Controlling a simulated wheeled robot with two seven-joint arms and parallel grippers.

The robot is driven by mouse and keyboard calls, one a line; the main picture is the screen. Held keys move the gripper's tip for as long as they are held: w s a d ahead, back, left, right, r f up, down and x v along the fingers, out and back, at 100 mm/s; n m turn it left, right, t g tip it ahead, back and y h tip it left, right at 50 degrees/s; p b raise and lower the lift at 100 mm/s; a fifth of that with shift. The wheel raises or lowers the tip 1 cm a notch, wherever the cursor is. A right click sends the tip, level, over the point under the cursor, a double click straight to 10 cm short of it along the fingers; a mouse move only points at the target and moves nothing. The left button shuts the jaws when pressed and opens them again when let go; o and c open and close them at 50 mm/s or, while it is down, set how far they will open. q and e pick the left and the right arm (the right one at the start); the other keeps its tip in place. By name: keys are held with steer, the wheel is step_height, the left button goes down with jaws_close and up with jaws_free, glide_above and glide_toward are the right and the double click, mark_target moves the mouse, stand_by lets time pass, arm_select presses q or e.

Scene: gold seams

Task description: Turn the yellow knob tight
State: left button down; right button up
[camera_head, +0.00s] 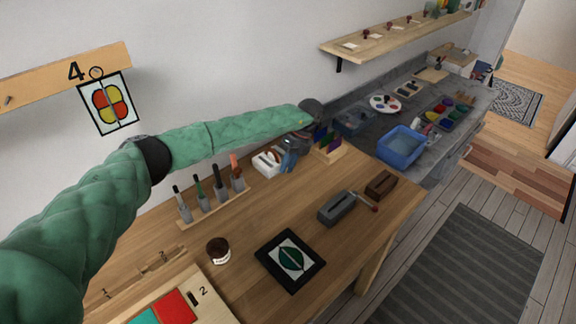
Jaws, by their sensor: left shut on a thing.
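My left arm, in a green quilted sleeve, reaches from the left across the workbench (390,225). My left gripper (287,160) points down at the back of the bench, close to a white holder (266,163) with dark and brown parts. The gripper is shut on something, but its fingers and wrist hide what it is. I cannot make out a yellow knob in this view; it may be behind the gripper. My right gripper is not in view.
A rack of upright tools (210,200) stands left of the gripper, and a wooden card stand (328,150) close on its right. A grey block with a red-tipped handle (340,207), a dark jar (219,250) and a black-framed picture (290,261) lie nearer. A blue bin (401,147) sits farther right.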

arm_select(q)
steer(key=shift+a+f, duration=0.1)
steer(key=shift+f, duration=0.05)
steer(key=c, duration=1.2)
jaws_free()
steer(key=shift+c, duration=0.2)
